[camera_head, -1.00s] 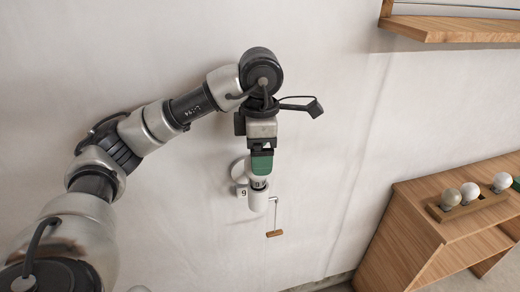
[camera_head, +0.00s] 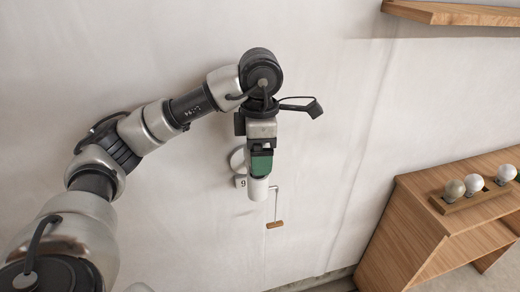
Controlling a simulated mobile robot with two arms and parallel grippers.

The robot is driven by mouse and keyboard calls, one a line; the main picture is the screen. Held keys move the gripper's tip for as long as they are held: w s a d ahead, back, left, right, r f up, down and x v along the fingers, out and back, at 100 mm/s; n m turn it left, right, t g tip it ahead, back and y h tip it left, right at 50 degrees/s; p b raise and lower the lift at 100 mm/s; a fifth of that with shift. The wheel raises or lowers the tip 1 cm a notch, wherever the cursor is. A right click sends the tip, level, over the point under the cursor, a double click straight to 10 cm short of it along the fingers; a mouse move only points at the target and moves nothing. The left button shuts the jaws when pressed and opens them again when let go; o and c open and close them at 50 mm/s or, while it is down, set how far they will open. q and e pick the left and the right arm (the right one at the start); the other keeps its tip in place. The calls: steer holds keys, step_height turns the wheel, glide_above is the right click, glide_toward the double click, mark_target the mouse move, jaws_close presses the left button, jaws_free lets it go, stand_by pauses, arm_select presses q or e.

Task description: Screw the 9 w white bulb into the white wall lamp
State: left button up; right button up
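The white wall lamp sits on the wall near the middle, with a round plate (camera_head: 237,159), a label "9" and a white cylinder (camera_head: 258,190). A thin pull cord with a wooden handle (camera_head: 274,225) hangs beside it. My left gripper (camera_head: 261,164) points down, its green finger right over the top of the cylinder. One finger hides the other, so I cannot tell whether it is shut. No bulb shows in it; any bulb there is hidden. My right gripper is out of view.
A wooden desk (camera_head: 425,225) at the right bears a small wooden rack with several bulbs (camera_head: 474,184), including one beige and white ones. A wooden shelf (camera_head: 455,13) is at the top right. The wall around the lamp is clear.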

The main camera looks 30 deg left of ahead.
arm_select(q)
steer(key=c, duration=0.7)
steer(key=shift+m, duration=0.3)
steer(key=shift+c, duration=0.2)
steer(key=m, duration=0.2)
steer(key=shift+s+m+b, duration=0.1)
steer(key=shift+m+b, duration=0.3)
steer(key=o, duration=0.5)
steer(key=shift+m, duration=0.4)
steer(key=shift+c, duration=0.2)
steer(key=o, duration=0.5)
